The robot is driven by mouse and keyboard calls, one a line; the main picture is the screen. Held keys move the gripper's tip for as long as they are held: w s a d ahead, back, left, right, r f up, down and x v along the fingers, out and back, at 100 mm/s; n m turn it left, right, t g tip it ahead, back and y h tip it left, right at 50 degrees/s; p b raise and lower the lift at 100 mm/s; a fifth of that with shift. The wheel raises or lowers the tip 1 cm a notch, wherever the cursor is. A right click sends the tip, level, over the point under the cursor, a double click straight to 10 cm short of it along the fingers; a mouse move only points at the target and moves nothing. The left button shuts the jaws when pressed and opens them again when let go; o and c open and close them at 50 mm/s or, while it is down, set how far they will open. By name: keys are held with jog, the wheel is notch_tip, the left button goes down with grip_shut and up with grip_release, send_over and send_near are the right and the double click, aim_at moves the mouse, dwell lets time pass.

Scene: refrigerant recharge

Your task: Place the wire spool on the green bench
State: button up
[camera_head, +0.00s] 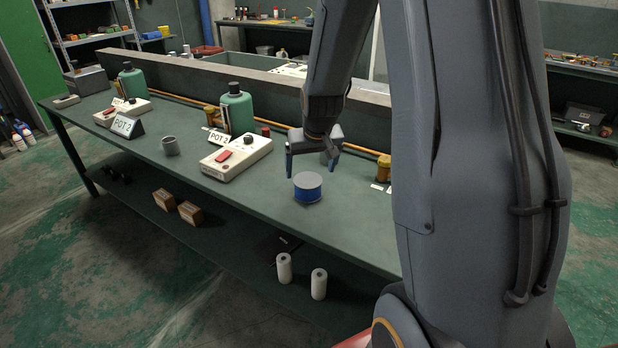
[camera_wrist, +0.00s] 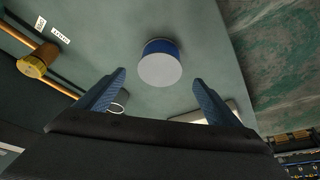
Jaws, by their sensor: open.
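The wire spool (camera_head: 308,188) is a short cylinder with blue wound sides and a grey top. It stands upright on the green bench (camera_head: 262,200), near the front edge. In the wrist view the spool (camera_wrist: 160,63) sits ahead of my open fingers, centred between them and apart from both. My gripper (camera_head: 313,158) is just above and behind the spool in the head view. It is open and empty; both fingers (camera_wrist: 159,84) show in the wrist view.
A white control box (camera_head: 237,158) with a red switch, a green bottle (camera_head: 237,110) and a grey cup (camera_head: 170,146) stand left of the spool. Brass valves sit along the back pipe. White rolls (camera_head: 284,268) and cartons (camera_head: 164,199) are on the lower shelf.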

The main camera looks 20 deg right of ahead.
jog(key=s+a+g, duration=0.1)
jog(key=s+a, duration=0.3)
jog(key=s, duration=0.3)
jog(key=s+a+r+n+g, duration=0.1)
jog(key=s+a, duration=0.3)
jog(key=s, duration=0.4)
jog(key=s+a+r+n+g+y, duration=0.1)
jog(key=s+a, duration=0.3)
jog(key=s, duration=0.3)
jog(key=shift+s+g, duration=0.3)
jog(key=shift+s, duration=0.05)
jog(key=shift+a, duration=0.1)
